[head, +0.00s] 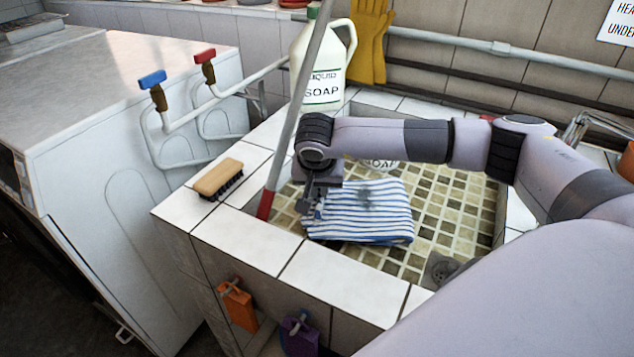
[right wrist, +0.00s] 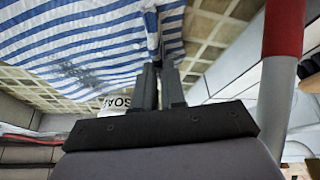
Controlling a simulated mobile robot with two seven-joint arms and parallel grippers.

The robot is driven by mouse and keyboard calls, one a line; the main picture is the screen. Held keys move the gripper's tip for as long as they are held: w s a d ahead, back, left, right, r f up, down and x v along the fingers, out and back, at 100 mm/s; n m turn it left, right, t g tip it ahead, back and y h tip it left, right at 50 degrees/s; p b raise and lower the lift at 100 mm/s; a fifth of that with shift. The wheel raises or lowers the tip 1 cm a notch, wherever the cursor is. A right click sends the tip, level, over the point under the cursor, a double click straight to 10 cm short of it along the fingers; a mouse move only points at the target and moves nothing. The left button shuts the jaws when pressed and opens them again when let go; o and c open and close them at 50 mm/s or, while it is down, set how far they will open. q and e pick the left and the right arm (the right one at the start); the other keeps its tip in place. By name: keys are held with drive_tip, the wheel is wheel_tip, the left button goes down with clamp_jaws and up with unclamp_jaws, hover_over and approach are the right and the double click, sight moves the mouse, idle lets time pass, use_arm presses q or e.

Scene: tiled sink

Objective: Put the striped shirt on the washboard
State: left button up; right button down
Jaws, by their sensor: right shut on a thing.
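The blue-and-white striped shirt (head: 358,212) is folded in the tiled sink and has a dark smudge on it. It also fills the upper left of the right wrist view (right wrist: 90,45). My right gripper (head: 308,214) comes down at the shirt's left edge. Its fingers (right wrist: 164,75) are shut on the shirt's edge, seen close up in the right wrist view. I cannot make out a washboard in either view. My left gripper is not in view.
A grey pole with a red end (head: 266,203) stands close left of my right gripper. A wooden brush (head: 218,177) lies on the left rim (head: 250,240). A soap jug (head: 328,85) stands behind. The sink floor (head: 455,200) right of the shirt is clear, with a drain (head: 440,268).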

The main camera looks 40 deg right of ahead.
drive_tip(key=shift+w+d, duration=0.2)
drive_tip(key=shift+w, duration=0.35)
drive_tip(key=shift+w+d, duration=0.2)
drive_tip(key=shift+w, duration=0.3)
drive_tip(key=shift+w+d+f, duration=0.1)
drive_tip(key=shift+w+f, duration=0.05)
drive_tip(key=shift+w, duration=0.05)
drive_tip(key=shift+f+p, duration=0.3)
drive_tip(key=shift+f, duration=0.1)
drive_tip(key=shift+f, duration=0.1)
drive_tip(key=shift+f, duration=0.2)
drive_tip(key=c, duration=1.2)
unclamp_jaws()
drive_tip(key=shift+r, duration=0.1)
